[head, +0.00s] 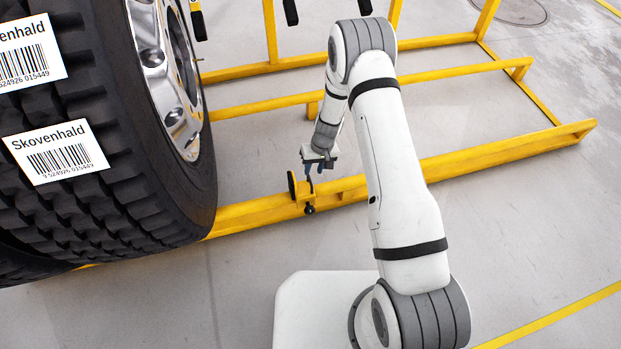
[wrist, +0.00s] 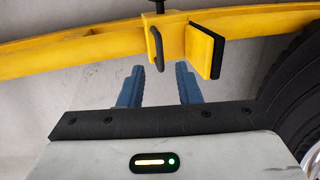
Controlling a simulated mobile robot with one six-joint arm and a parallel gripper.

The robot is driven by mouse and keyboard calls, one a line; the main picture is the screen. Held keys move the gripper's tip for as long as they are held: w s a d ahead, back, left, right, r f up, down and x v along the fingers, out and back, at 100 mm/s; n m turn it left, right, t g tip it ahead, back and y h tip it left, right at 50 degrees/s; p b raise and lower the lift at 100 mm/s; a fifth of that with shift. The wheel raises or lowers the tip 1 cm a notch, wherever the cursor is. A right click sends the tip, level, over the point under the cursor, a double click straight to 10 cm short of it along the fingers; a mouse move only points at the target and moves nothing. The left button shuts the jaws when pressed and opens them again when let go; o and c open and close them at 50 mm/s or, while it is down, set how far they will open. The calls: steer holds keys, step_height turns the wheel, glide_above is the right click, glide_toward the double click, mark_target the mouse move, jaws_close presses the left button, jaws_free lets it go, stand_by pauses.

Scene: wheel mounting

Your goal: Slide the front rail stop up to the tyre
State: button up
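The front rail stop (head: 302,193) is a yellow block with a black pad, sitting on the yellow front rail (head: 450,165) to the right of the tyre (head: 130,200). A gap of bare rail lies between pad and tyre. In the wrist view the stop (wrist: 173,40) shows a black bar handle (wrist: 154,48), with its pad facing the tyre (wrist: 290,75) at right. My gripper (head: 314,168) is close to the stop. Its blue fingers (wrist: 159,67) are apart, with the handle's lower end near the space between their tips. I cannot tell whether they touch it.
The yellow rack has further parallel rails (head: 265,104) behind the front rail, with uprights at the back. The large tyre with its chrome rim (head: 165,60) fills the left side. The grey floor (head: 530,230) in front of the rail is clear at right.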

mark_target(310, 180)
steer(key=f, duration=0.2)
steer(key=a+f+b, duration=0.1)
steer(key=f, duration=0.1)
steer(key=shift+s+f, duration=0.15)
steer(key=shift+f, duration=0.15)
steer(key=shift+c, duration=0.2)
jaws_close()
stand_by(0.9)
